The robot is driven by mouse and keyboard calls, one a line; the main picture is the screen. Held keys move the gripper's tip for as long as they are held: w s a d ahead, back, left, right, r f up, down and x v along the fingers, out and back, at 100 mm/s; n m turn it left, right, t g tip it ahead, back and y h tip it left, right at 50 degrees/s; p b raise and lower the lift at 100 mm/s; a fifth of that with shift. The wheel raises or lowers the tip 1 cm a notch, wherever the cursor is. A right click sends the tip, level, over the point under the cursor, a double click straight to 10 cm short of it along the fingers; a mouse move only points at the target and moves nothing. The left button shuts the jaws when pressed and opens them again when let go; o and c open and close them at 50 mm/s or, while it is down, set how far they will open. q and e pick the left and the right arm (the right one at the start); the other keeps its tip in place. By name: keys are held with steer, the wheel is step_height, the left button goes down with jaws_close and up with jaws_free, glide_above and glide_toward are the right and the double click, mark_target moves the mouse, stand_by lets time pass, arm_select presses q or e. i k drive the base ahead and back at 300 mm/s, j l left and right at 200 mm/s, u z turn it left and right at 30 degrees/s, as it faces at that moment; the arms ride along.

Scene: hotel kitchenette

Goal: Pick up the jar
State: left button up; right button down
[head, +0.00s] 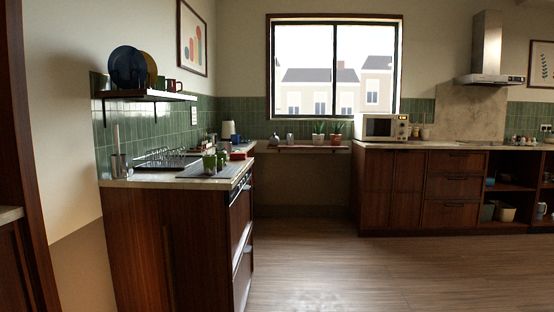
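I cannot make out for certain which object is the jar. Small green containers (209,163) stand on the left counter (215,182), near its front. Other small items sit behind them, too small to tell apart. Neither of my grippers is in view.
A dish rack (167,158) stands on the left counter, under a shelf (148,96) with plates and mugs. Potted plants (318,138) stand below the window. A microwave (381,127) is on the far counter (440,145). The wooden floor (340,265) between the counters is clear.

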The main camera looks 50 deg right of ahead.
mark_target(220, 151)
steer(key=z, duration=1.3)
steer(key=i+l+u, duration=0.25)
steer(key=i+l, duration=0.3)
steer(key=i, duration=0.1)
